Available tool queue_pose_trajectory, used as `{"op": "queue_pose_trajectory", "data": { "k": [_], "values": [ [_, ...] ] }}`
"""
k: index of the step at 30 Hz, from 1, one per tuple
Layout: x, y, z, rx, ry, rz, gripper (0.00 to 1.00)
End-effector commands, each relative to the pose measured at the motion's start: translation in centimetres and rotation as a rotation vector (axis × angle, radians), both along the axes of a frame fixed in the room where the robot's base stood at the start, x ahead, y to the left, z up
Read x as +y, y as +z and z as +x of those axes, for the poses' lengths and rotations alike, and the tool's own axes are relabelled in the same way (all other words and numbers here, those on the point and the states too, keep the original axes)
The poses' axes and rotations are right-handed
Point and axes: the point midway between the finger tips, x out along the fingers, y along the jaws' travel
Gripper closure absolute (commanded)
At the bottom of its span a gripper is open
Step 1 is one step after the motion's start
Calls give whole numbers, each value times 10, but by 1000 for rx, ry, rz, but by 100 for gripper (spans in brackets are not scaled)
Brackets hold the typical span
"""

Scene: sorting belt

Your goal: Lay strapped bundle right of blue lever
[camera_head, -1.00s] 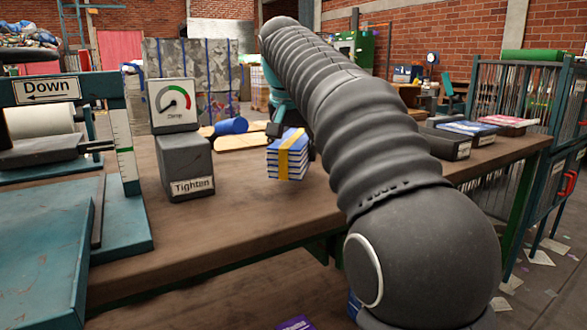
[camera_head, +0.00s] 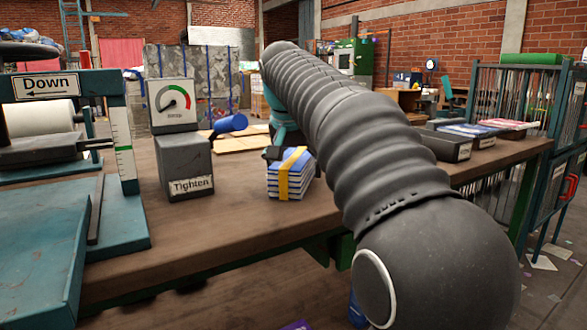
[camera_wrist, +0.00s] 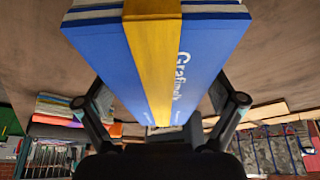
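The strapped bundle (camera_head: 290,178) is a stack of blue and white books with a yellow band. It sits level at or just above the tabletop; I cannot tell if it touches. The blue lever (camera_head: 230,124) stands tilted behind the tension box (camera_head: 186,170), left of and farther back than the bundle. In the wrist view my gripper (camera_wrist: 162,105) has one finger along each side of the bundle (camera_wrist: 197,52), shut on it. In the head view the bundle and my arm hide most of the gripper.
A dial gauge (camera_head: 173,105) tops the box marked Tighten. A teal press (camera_head: 125,210) marked Down stands at left. Dark trays (camera_head: 446,145) with books are at right. The wooden table (camera_head: 225,222) is clear around the bundle's front.

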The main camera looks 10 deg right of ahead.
Motion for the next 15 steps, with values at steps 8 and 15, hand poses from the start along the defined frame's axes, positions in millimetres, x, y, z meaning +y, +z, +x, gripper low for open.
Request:
{"op": "queue_pose_trajectory", "data": {
  "k": [8,15],
  "values": [
    [1,7,-1,-1,0,0,7],
    [8,45,-14,-3,2,0,7]
  ]
}}
